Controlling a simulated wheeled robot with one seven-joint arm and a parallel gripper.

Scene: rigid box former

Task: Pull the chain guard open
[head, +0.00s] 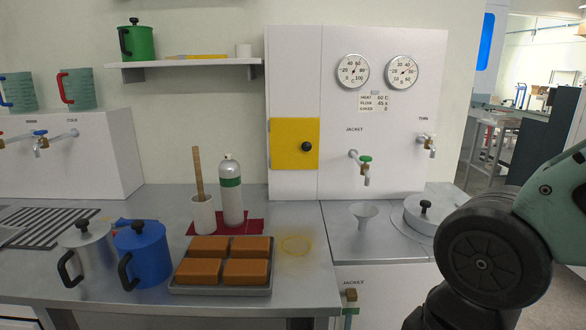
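A yellow square panel (285,135) with a black round knob (306,146) is set in the lower left of the white upright cabinet (345,95). It is the only guard-like cover I see, and it looks flush and closed. Nothing touches the panel or its knob. My arm shows at the lower right, well right of the panel. My gripper is outside the picture.
Below the panel, a tray (220,290) of several brown blocks, a grey-green bottle (231,195) and a white cup with a wooden stick (203,215) stand on the metal counter. A blue jug (146,260) is at left. Taps (362,168) project right of the panel.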

